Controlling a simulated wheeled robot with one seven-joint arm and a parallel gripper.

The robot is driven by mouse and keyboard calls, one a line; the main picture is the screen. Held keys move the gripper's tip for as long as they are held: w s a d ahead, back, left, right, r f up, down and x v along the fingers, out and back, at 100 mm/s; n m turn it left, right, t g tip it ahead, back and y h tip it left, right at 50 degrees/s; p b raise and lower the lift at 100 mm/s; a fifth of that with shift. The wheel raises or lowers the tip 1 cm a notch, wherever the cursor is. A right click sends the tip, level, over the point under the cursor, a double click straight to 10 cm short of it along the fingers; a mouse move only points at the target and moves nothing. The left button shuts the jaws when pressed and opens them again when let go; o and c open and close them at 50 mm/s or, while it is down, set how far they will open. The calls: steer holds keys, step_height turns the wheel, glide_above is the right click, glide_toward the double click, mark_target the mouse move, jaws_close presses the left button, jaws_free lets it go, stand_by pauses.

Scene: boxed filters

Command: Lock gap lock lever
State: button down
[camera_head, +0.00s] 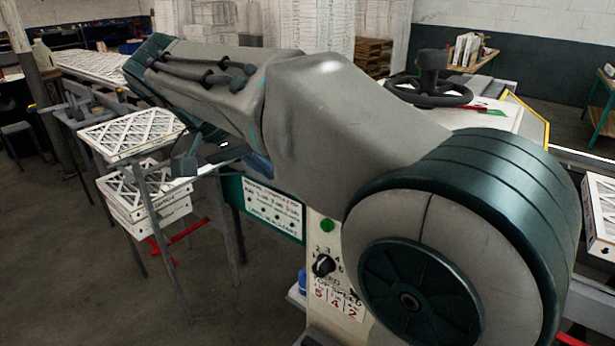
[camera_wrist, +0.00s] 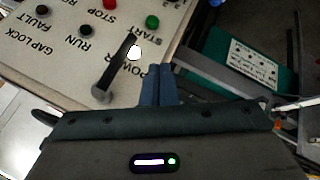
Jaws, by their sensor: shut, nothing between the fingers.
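The dark lever (camera_wrist: 117,68) shows in the wrist view on a beige control panel (camera_wrist: 72,76). It slants from a rounded knob-like end at lower left to a tip at upper right, near the POWER label. The panel also carries the words GAP LOCK, FAULT, RUN, STOP and START. My gripper (camera_wrist: 158,70) is shut and empty, its blue fingers together to the right of the lever. A gap shows between them in the picture; I cannot tell their height over the panel. In the head view my arm hides the lever and the fingers.
A red button (camera_wrist: 110,4), a green button (camera_wrist: 152,21) and black buttons lie near the lever. In the head view, boxed filters (camera_head: 133,131) stand on a rack at left, a speed dial (camera_head: 323,265) is on the machine's front, and a handwheel (camera_head: 430,91) is behind my arm.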

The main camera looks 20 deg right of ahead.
steer(key=s+d+f, duration=0.1)
steer(key=d+f, duration=0.1)
steer(key=d, duration=0.3)
steer(key=shift+d+f+p, duration=0.2)
steer(key=shift+f+p, duration=0.1)
steer(key=shift+p, duration=0.15)
steer(key=shift+s, duration=0.1)
